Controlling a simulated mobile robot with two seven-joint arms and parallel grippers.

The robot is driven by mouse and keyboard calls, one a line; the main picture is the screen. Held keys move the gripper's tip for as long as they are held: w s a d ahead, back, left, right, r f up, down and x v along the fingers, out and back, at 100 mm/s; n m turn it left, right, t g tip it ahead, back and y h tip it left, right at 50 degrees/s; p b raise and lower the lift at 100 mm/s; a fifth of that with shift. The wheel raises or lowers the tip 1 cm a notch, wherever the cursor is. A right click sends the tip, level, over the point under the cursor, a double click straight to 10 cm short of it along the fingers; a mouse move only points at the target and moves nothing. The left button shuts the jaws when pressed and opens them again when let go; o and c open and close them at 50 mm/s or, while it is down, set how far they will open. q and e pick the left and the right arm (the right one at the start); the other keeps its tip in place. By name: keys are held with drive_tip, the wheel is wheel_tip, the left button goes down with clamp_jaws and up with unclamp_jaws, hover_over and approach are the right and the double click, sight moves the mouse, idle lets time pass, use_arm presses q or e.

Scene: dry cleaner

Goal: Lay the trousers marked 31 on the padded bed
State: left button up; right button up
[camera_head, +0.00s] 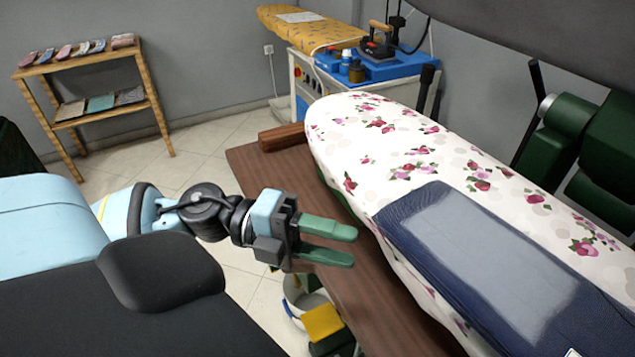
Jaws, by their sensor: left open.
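Dark navy folded cloth, which looks like the trousers (410,218), lies flat on the near part of the padded bed (345,130). It has a large pale grey patch on top, and its near end runs out of the picture. A small white tag (572,353) shows at the bottom edge; no number can be read. The bed is long, with a white cover of pink flowers. My left gripper (328,244) is open and empty, left of the bed and apart from the cloth, with its green fingers pointing right. My right gripper is out of view.
A brown wooden board (390,315) runs along the bed's left side. A dark green machine (590,140) stands at right. Behind are an iron (377,45) on a blue stand and a yellow-covered board (300,30). A wooden shelf (95,57) stands far left.

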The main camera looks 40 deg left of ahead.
use_arm(q)
drive_tip(key=shift+v, duration=1.25)
